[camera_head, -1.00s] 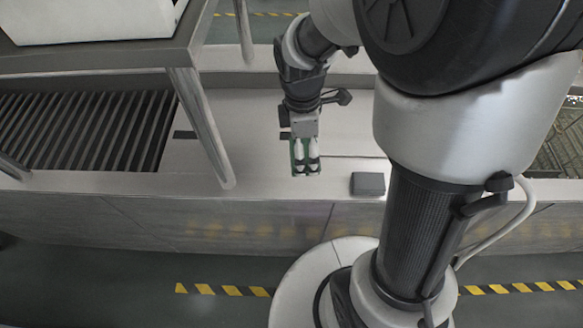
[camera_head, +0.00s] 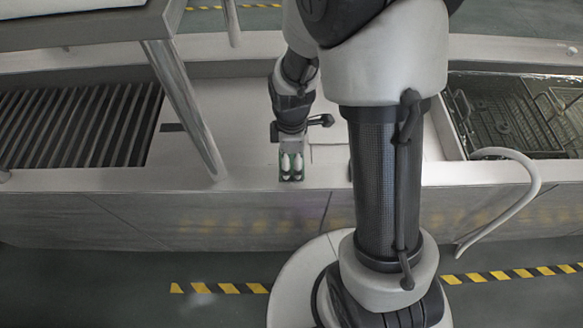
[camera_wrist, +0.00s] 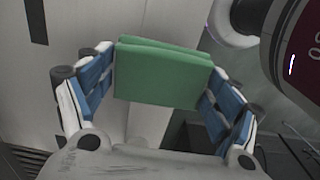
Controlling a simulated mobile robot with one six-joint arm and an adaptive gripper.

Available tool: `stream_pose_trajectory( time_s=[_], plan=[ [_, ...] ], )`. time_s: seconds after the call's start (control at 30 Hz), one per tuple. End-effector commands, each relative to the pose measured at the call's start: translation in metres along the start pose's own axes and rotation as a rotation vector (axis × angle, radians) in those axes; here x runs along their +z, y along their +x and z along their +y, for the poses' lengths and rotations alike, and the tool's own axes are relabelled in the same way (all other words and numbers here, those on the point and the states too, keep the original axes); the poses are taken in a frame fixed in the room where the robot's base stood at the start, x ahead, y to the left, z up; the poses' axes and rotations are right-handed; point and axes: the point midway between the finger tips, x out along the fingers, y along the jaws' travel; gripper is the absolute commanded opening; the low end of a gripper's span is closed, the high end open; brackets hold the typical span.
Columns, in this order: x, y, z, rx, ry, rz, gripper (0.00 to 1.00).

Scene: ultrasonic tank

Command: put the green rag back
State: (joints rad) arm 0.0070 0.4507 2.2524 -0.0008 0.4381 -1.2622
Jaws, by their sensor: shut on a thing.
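The green rag (camera_wrist: 158,78) is a folded, flat green block. In the wrist view it sits between the two blue-padded fingers of my gripper (camera_wrist: 155,90), which are shut on its left and right sides. In the head view my gripper (camera_head: 291,165) points down over the light bench top near its front edge. Only slivers of the green rag (camera_head: 291,178) show there, behind the fingers. I cannot tell from these views how far the rag is above the bench.
The bench (camera_head: 245,178) has a dark ribbed section (camera_head: 75,125) at left and a tank with wire baskets (camera_head: 510,115) at right. A raised shelf (camera_head: 80,30) with a metal leg (camera_head: 185,110) stands left of my gripper. The bench between is mostly clear.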

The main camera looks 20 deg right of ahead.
Motion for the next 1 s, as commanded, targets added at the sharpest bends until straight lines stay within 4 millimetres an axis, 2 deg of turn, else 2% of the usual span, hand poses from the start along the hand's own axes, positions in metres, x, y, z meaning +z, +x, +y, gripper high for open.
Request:
stream_pose_trajectory(
  time_s=[0.27, 0.5, 0.53, 0.77, 1.0],
  plan=[
    [0.0, 0.039, -0.001, -0.003, 0.0, -0.001, 0.64],
    [0.0, 0.041, -0.001, -0.001, 0.0, 0.0, 0.61],
    [0.0, 0.041, -0.001, -0.001, 0.0, 0.0, 0.84],
    [0.0, 0.041, 0.0, -0.001, 0.0, 0.0, 1.0],
    [0.0, 0.041, 0.0, -0.001, 0.0, 0.0, 1.0]
  ],
)
